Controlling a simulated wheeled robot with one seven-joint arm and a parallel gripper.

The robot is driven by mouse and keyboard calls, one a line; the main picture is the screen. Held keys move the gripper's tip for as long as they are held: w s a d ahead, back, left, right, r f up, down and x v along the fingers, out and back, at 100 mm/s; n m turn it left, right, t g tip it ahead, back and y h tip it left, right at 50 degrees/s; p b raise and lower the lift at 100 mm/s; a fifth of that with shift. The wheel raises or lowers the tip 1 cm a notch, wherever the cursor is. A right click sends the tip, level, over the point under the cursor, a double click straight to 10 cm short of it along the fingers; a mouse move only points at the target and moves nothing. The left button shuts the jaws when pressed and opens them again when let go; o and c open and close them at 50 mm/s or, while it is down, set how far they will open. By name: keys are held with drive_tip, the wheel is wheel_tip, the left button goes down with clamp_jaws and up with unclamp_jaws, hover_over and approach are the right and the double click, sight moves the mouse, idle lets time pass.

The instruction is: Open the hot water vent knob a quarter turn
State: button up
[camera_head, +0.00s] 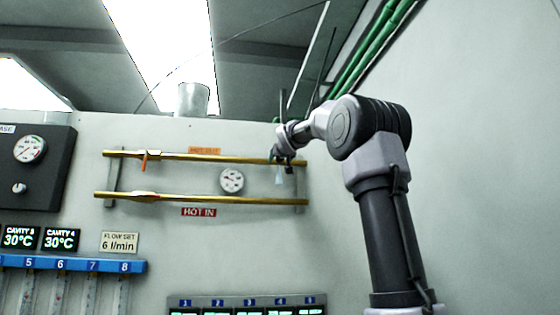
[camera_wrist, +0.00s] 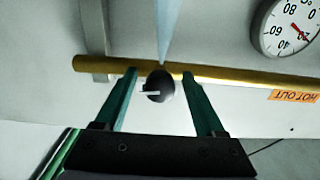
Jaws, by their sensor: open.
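The vent knob (camera_wrist: 159,86) is a dark round piece with a pale bar across it, on the upper brass pipe (camera_wrist: 240,79). In the wrist view my gripper (camera_wrist: 158,74) is open, with one green finger on each side of the knob. Gaps show between fingers and knob; I cannot tell whether the fingertips reach past it. The pale bar lies roughly level in that view. A pale blue tapered streak (camera_wrist: 167,28) extends from the pipe beside the knob. In the head view my gripper (camera_head: 284,158) is at the right end of the upper pipe (camera_head: 220,159) and hides the knob.
An orange HOT OUT label (camera_wrist: 293,96) and a round gauge (camera_wrist: 290,25) are beside the pipe. A lower brass pipe (camera_head: 230,200) runs below, with a red HOT IN label (camera_head: 199,212). Wall brackets (camera_head: 301,188) hold the pipes. Green pipes (camera_head: 375,45) run overhead.

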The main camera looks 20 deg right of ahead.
clamp_jaws()
drive_tip(key=shift+n, duration=0.3)
drive_tip(key=n, duration=1.1)
drive_tip(key=shift+d, duration=0.1)
drive_tip(key=shift+n, duration=0.4)
idle(0.4)
